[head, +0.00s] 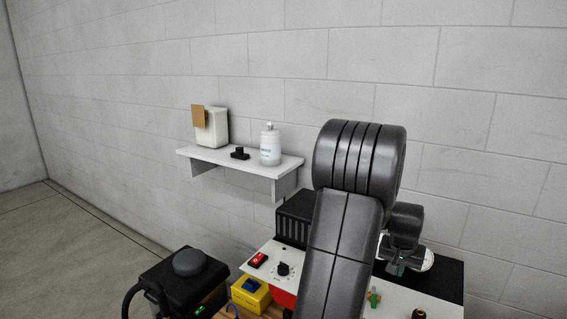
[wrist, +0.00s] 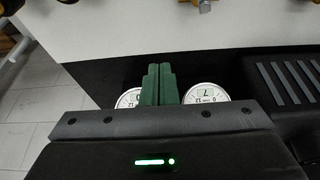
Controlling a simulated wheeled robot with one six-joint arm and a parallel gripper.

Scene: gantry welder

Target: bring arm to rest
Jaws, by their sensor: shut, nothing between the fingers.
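My gripper (wrist: 158,84) shows in the wrist view with its two green fingers together and nothing between them. Two round white dials with numbers lie behind it, a left one (wrist: 129,97) and a right one (wrist: 207,93), both partly covered by my gripper's body. In the head view my dark grey arm is bent and raised in front of the machine, and my gripper (head: 396,268) hangs low over the machine's right part. Its fingers are small and mostly hidden there.
A white control panel (head: 325,290) has a red switch (head: 258,260) and a black knob (head: 284,269). A yellow box (head: 250,293) and a black unit (head: 170,285) stand left. A wall shelf (head: 215,158) holds a white container (head: 213,128), a bottle (head: 270,147) and a small black part (head: 240,153).

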